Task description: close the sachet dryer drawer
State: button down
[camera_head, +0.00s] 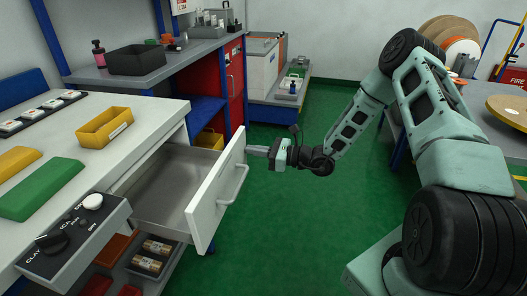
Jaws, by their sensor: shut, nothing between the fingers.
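The drawer (165,196) of the white cabinet (150,112) on the left is pulled well out, and its inside looks empty. Its white front panel (207,205) faces right and carries a grey bar handle (233,184). My gripper (250,150) is shut and empty. It points left, level with the upper far end of the front panel and very close to it in the picture. I cannot tell whether the fingertips touch the panel.
A control box (75,245) with knobs juts out at the cabinet's near corner. A yellow bin (104,127) stands on the cabinet top. A lower shelf holds brown rolls (152,256). A table (450,110) stands at the right. Green floor (275,225) is clear between.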

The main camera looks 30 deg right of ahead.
jog(key=x, duration=1.7)
jog(key=shift+w+a+f, duration=0.15)
jog(key=shift+w+a, duration=0.3)
jog(key=shift+a, duration=0.05)
jog(key=shift+w, duration=0.1)
jog(key=shift+a+r, duration=0.15)
jog(key=shift+r, duration=0.15)
